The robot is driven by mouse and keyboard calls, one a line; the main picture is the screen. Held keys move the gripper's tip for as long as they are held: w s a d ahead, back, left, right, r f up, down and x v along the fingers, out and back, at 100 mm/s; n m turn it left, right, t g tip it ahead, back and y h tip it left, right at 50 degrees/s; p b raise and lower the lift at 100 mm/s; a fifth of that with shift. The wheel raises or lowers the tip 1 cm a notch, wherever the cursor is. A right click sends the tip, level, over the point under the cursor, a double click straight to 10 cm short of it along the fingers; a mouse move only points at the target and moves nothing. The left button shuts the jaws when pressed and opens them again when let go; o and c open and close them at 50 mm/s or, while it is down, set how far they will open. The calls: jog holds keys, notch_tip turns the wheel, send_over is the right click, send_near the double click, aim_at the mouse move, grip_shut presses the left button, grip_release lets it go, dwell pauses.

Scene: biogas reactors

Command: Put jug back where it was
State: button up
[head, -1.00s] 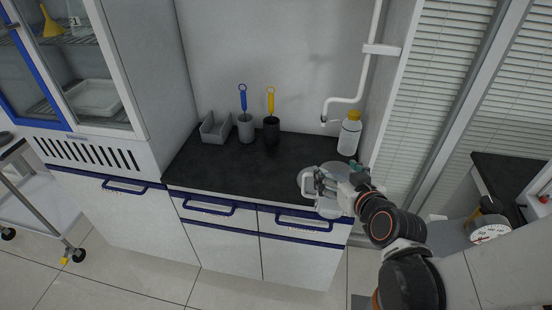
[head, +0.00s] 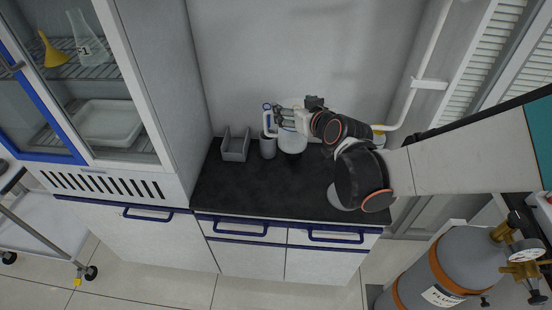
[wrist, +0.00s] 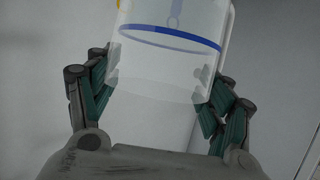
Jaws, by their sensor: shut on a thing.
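The jug is clear plastic with a blue ring around it. In the wrist view the jug (wrist: 165,70) fills the space between my fingers, with a pale handle along its right side. My gripper (wrist: 158,95) is shut on it, a finger on each side. In the head view my gripper (head: 287,121) is over the back of the black counter (head: 260,190), with the jug (head: 292,143) partly hidden by it. I cannot tell whether the jug's base touches the counter.
A grey brush holder (head: 267,148) stands close left of the jug, with a grey open bin (head: 236,146) further left. My arm mostly hides the yellow-capped bottle (head: 378,128). The counter's front left is clear. A glass-doored cabinet (head: 90,90) rises at left.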

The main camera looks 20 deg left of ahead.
notch_tip(320, 180, down, 19)
jog(key=b, duration=1.3)
jog(key=shift+s+a+f, duration=0.15)
jog(key=shift+s+a, duration=0.15)
jog(key=shift+s, duration=0.15)
jog(key=shift+f+b, duration=0.2)
jog(key=shift+b, duration=0.2)
jog(key=o, duration=2.1)
jog(key=shift+r, duration=0.2)
jog(key=p+v, duration=0.3)
jog(key=v, duration=0.9)
